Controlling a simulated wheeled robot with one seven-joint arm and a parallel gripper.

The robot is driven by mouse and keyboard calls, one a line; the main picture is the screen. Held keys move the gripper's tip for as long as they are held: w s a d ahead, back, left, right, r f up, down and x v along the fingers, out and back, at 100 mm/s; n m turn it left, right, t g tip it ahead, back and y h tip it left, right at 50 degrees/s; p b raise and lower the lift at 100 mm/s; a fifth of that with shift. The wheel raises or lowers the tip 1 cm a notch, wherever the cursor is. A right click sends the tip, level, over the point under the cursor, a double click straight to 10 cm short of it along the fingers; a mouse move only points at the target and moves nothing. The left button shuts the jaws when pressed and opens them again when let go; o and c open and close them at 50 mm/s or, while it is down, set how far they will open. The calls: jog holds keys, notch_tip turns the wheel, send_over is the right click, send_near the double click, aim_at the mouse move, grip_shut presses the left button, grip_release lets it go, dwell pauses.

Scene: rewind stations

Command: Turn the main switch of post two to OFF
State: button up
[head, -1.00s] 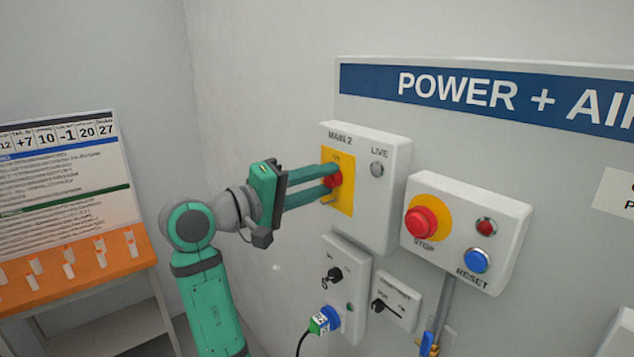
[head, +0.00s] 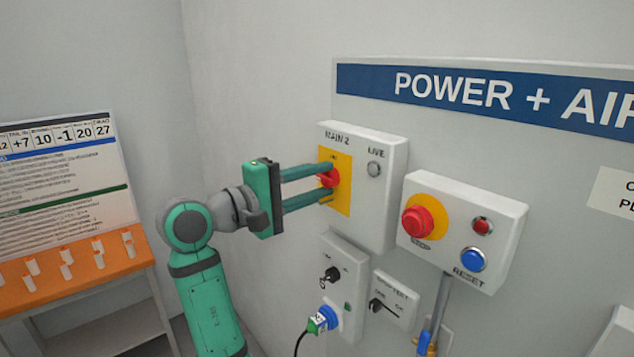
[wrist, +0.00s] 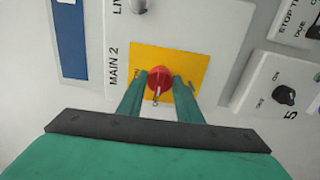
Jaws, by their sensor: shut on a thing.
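The MAIN 2 box (head: 372,215) hangs on the wall panel, with a yellow plate (head: 342,196) and a red rotary knob (head: 328,178). My gripper (head: 328,183) is shut on the knob, one finger above and one below it in the head view. In the wrist view the red knob (wrist: 160,80) sits between the two green fingers, in front of the yellow plate (wrist: 193,62). The LIVE lamp (head: 374,169) beside the plate looks grey. The plate's small marks are partly hidden by the fingers and too small to read surely.
A box with a red STOP button (head: 417,222) and a blue RESET button (head: 473,259) is close at the right. Below are a black-switch box (head: 331,274) with a plugged cable and a small switch plate (head: 393,299). An orange-topped table (head: 85,270) stands left.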

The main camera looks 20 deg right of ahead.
jog(key=shift+s+d, duration=0.2)
jog(key=o, duration=1)
jog(key=shift+o, duration=0.2)
jog(key=shift+w+a, duration=0.1)
jog(key=shift+w+a+f, duration=0.1)
jog(key=shift+w, duration=0.15)
jog(key=shift+a, duration=0.25)
jog(key=shift+d, duration=0.1)
jog(key=shift+s+d, duration=0.1)
